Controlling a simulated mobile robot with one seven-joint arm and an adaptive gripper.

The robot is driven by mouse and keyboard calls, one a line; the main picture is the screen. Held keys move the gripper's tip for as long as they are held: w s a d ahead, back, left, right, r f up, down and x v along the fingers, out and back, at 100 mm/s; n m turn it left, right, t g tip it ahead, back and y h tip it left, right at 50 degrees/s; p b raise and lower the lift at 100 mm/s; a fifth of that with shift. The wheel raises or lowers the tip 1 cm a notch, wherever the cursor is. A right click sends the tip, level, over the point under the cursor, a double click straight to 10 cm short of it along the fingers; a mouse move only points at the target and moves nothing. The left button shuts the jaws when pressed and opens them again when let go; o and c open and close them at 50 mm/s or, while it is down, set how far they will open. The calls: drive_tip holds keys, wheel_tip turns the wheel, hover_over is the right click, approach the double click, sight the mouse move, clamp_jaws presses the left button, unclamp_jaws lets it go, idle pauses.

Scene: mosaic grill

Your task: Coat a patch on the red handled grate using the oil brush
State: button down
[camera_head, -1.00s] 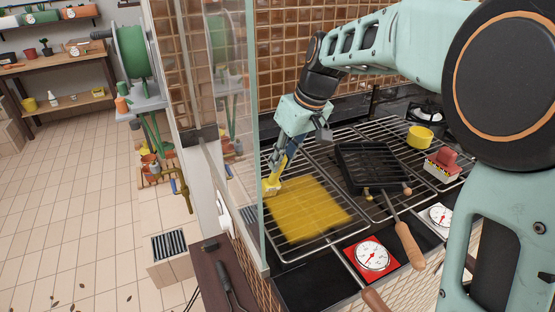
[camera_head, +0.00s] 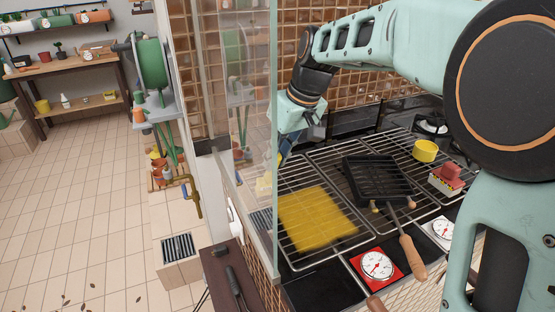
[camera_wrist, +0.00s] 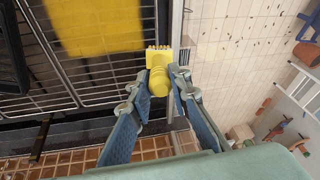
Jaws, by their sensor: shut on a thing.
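The oil brush (camera_wrist: 158,58) is yellow and held between my gripper's (camera_wrist: 160,84) fingers in the wrist view, its bristles pointing away from me. A yellow oil patch (camera_head: 318,218) covers much of the left wire grate (camera_head: 296,172); the patch also shows in the wrist view (camera_wrist: 100,22). The brush is beside the grate's edge, apart from the patch. I cannot make out a red handle on this grate.
A glass panel (camera_head: 245,110) stands left of the grill. A black grill pan (camera_head: 370,180) with a wooden handle sits on the middle grate. A yellow cup (camera_head: 425,150) and a red-topped block (camera_head: 447,178) stand to the right. Dial gauges (camera_head: 377,266) line the front.

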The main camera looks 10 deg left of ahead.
drive_tip(key=shift+r+p, duration=0.6)
drive_tip(key=shift+r, duration=0.5)
drive_tip(key=shift+f, duration=0.1)
